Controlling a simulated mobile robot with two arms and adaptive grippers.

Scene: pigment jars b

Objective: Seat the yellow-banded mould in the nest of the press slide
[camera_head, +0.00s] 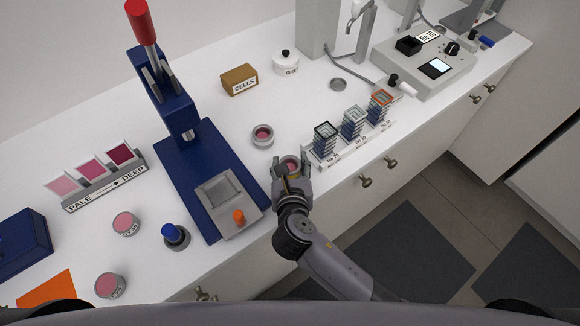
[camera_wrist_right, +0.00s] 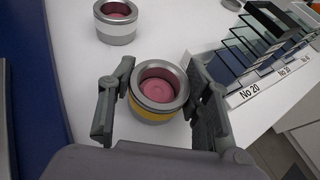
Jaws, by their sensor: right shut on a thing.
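The yellow-banded mould (camera_wrist_right: 151,114) is a metal ring-shaped cup with pink powder inside. In the head view the mould (camera_head: 291,163) is right of the blue press. My right gripper (camera_head: 291,172) is shut on it, one finger on each side; the fingers also show in the wrist view (camera_wrist_right: 160,100). The mould looks upright; I cannot tell whether it touches the table. The press (camera_head: 178,165) is blue with a red-topped lever. Its grey slide (camera_head: 204,192), with a recessed nest (camera_head: 221,193) and orange knob, is at the front of its base. My left gripper is out of view.
A second metal mould (camera_head: 262,136) stands behind my right gripper. A rack of glass plates (camera_head: 350,145) is close on the right. Pink jars (camera_head: 126,223) and a blue-topped stamp (camera_head: 173,235) are left of the slide. The table's front edge is near my right wrist.

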